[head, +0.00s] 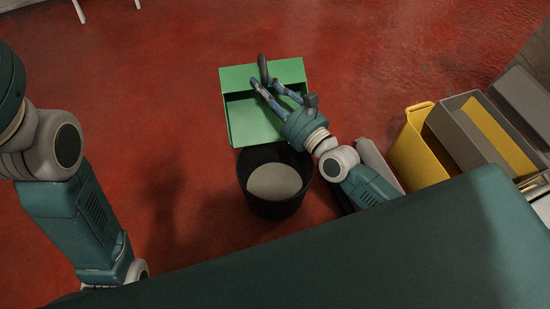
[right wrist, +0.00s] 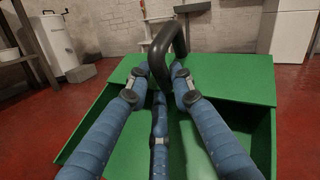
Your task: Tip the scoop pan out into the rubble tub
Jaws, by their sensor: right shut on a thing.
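The green scoop pan (head: 250,122) is in the middle of the head view, with a black loop handle (head: 263,68) at its far side. My right gripper (head: 266,83) reaches over the pan and is shut on the handle, which also shows between the fingers in the right wrist view (right wrist: 160,55). My fingers hide part of the pan's inside; I see no load in the part that shows. The black round tub (head: 246,187) stands just below the pan's near edge in the head view. A pale grey surface shows inside it; I cannot tell whether it is rubble or the bottom.
A yellow bin (head: 408,150) and a grey box (head: 450,128) stand at the right. Red floor (head: 160,100) is clear left of the pan and tub. In the right wrist view, a white cylinder (right wrist: 55,45) and a white cabinet (right wrist: 290,30) stand far back.

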